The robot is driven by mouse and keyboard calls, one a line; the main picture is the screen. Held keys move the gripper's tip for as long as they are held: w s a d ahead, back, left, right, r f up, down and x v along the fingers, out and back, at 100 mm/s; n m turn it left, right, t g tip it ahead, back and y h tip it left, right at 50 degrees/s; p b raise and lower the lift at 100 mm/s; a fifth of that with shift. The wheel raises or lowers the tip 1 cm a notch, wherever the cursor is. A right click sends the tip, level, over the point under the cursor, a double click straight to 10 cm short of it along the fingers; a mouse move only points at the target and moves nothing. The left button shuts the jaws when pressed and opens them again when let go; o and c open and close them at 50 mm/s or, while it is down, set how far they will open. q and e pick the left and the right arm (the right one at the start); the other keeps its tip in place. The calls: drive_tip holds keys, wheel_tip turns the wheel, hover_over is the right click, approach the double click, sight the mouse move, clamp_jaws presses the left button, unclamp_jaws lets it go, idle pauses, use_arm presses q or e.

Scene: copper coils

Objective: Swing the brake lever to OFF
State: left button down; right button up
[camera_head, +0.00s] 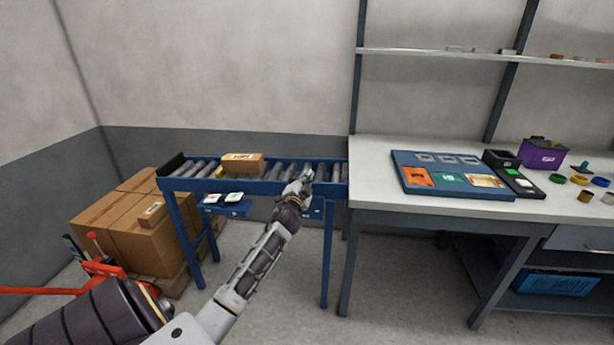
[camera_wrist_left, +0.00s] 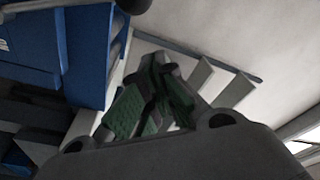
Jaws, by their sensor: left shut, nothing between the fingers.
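My left gripper (camera_head: 303,178) is at the front edge of the blue roller conveyor (camera_head: 266,187), toward its right end. It is shut and empty. In the left wrist view its green-padded fingers (camera_wrist_left: 152,98) are close together, with pale slats and a blue part beyond them. I cannot make out a brake lever in either view; my gripper and forearm cover part of the conveyor's front there. A blue panel (camera_head: 226,208) with two small labels, one with red and one with green, hangs under the conveyor's left part. My right gripper is out of view.
A cardboard box (camera_head: 242,163) lies on the rollers. A white workbench (camera_head: 368,190) with a blue tray (camera_head: 402,184) stands right of the conveyor. Stacked cartons (camera_head: 140,237) and a red pallet jack (camera_head: 97,269) are at the left. Floor beneath the conveyor is mostly clear.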

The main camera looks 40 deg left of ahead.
use_arm(q)
drive_tip(key=v, duration=0.7)
drive_tip(key=shift+s+d, duration=0.2)
drive_tip(key=shift+s, duration=0.1)
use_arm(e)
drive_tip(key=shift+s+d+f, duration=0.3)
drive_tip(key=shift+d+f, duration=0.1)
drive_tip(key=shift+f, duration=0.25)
